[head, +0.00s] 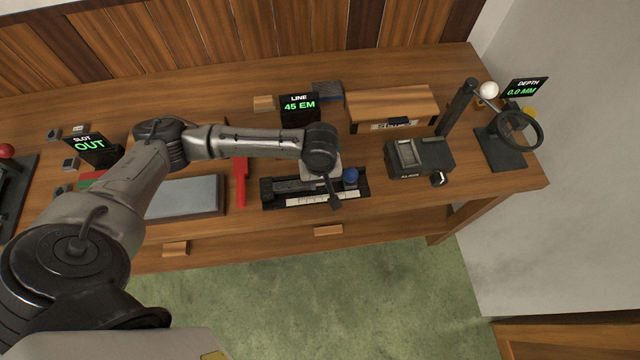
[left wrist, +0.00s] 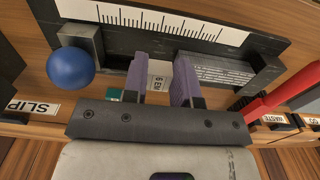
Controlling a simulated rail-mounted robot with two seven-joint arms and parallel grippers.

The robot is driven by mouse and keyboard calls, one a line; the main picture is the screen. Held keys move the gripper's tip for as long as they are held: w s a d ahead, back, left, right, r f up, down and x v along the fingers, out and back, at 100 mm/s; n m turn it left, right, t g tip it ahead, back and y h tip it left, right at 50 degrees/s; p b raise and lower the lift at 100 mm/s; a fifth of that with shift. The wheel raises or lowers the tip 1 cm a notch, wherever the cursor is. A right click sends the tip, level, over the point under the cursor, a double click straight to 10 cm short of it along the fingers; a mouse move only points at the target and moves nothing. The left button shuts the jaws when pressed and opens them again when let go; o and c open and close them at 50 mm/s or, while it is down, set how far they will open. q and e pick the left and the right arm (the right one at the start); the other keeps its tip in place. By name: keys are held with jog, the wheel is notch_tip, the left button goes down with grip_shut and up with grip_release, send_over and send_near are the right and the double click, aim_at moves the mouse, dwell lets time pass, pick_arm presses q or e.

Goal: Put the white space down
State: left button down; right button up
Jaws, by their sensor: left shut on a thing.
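My left gripper (head: 333,197) reaches over the black composing stick (head: 360,187) on the bench. In the left wrist view, its two purple-grey fingers (left wrist: 162,68) point into the dark channel of the stick (left wrist: 112,42). They are shut on the white space, which is mostly hidden. A small pale piece with dark lettering (left wrist: 157,82) shows between the fingers; I cannot tell whether it is the white space or a label behind. A row of grey type (left wrist: 215,70) lies in the channel to the right. My right gripper is out of view.
A blue ball knob (head: 350,175) stands at the stick's right end. A red bar (head: 240,181) and a grey slab (head: 184,197) lie to the left. A sign (head: 299,106) reads LINE 45 EM. A dark device (head: 420,158) and a magnifier stand (head: 500,148) are right.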

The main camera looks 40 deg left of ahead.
pick_arm(q)
notch_tip(320, 180, down, 3)
jog(key=shift+r, duration=0.1)
dwell(0.3)
jog(key=c, duration=1.2)
grip_release()
